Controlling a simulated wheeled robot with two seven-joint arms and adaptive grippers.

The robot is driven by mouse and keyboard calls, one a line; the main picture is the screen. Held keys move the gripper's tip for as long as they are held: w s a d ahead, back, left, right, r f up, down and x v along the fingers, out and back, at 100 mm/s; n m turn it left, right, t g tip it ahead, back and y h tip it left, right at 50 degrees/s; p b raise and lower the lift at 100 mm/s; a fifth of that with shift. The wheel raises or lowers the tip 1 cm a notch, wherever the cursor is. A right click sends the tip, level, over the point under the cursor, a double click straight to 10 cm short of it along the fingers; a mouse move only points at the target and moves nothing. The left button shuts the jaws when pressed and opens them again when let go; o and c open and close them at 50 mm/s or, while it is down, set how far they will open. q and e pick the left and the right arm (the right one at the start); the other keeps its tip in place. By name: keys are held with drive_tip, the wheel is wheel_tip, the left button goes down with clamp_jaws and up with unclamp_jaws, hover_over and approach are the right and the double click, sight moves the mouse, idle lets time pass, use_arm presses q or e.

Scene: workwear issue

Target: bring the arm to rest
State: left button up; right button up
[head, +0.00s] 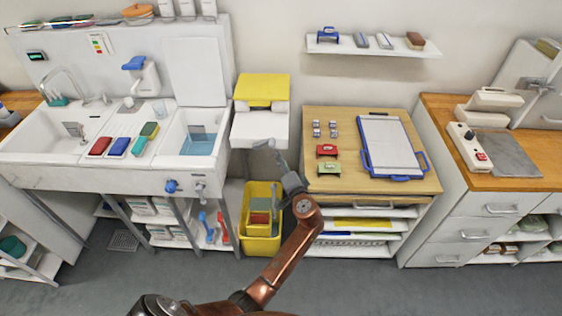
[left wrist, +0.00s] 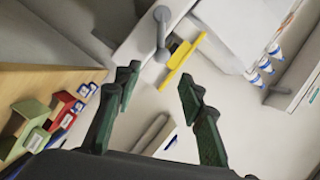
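My left arm reaches up from the bottom of the head view, with copper-coloured links. Its left gripper (head: 273,150) is in front of the white unit with the yellow lid (head: 262,90), beside the left edge of the wooden-topped cabinet (head: 320,184). In the left wrist view the two dark green fingers of the left gripper (left wrist: 160,82) stand apart with nothing between them. A yellow strip (left wrist: 180,62) and a grey handle-like part (left wrist: 162,32) show beyond the fingertips. My right gripper is not in view.
A yellow bin (head: 252,240) stands below the gripper. Red (head: 327,151) and green (head: 329,169) items and a blue-framed clipboard (head: 390,145) lie on the wooden top. A sink unit (head: 70,178) is at left. The grey floor in front is clear.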

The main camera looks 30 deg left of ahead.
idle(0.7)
use_arm(q)
drive_tip(key=s+d+f+m+g+h, duration=0.1)
drive_tip(key=s+f+m+h, duration=0.2)
drive_tip(key=f, duration=1.4)
drive_tip(key=s+d+f+g+h, duration=0.1)
drive_tip(key=s+f+g+h, duration=0.3)
drive_tip(key=f, duration=1.3)
drive_tip(key=s+f+h, duration=0.1)
drive_tip(key=s+f, duration=1.1)
drive_tip(key=f, duration=0.3)
drive_tip(key=s+d+f+n+g+h, duration=0.1)
drive_tip(key=s+f, duration=0.6)
drive_tip(key=s, duration=0.3)
drive_tip(key=s+d+f+n+g+h, duration=0.1)
drive_tip(key=s+f+g+h, duration=0.1)
drive_tip(key=s+f, duration=0.6)
drive_tip(key=s+f+n+g, duration=0.1)
drive_tip(key=s+f, duration=0.1)
drive_tip(key=s, duration=1.3)
drive_tip(key=s+f+n+g+h, duration=0.1)
drive_tip(key=s+f+n, duration=0.1)
drive_tip(key=s, duration=1.4)
drive_tip(key=shift+f, duration=0.75)
